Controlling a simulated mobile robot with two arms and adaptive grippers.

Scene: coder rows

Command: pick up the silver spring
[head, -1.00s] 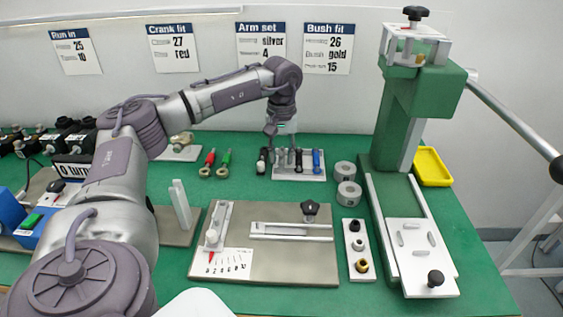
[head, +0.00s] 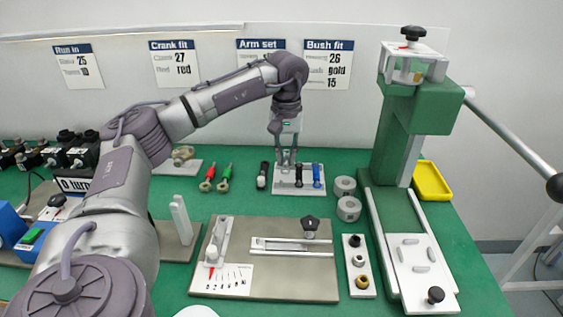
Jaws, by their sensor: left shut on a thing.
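A white rack (head: 308,192) stands on the green table in the middle of the head view, with upright parts on it. A black part (head: 298,175) and a blue part (head: 316,175) stand towards its right side. My left gripper (head: 286,160) points down over the left part of the rack. Its fingers are shut on a thin silvery piece that appears to be the silver spring; the fingers hide much of it. I cannot tell whether its lower end touches the rack. My right gripper is out of view.
A dark part (head: 263,175) stands just left of the rack. Red-handled (head: 208,178) and green-handled (head: 225,178) tools lie further left. Two grey cylinders (head: 345,187) and a green press (head: 408,140) stand to the right. A grey-brown fixture board (head: 285,275) lies in front.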

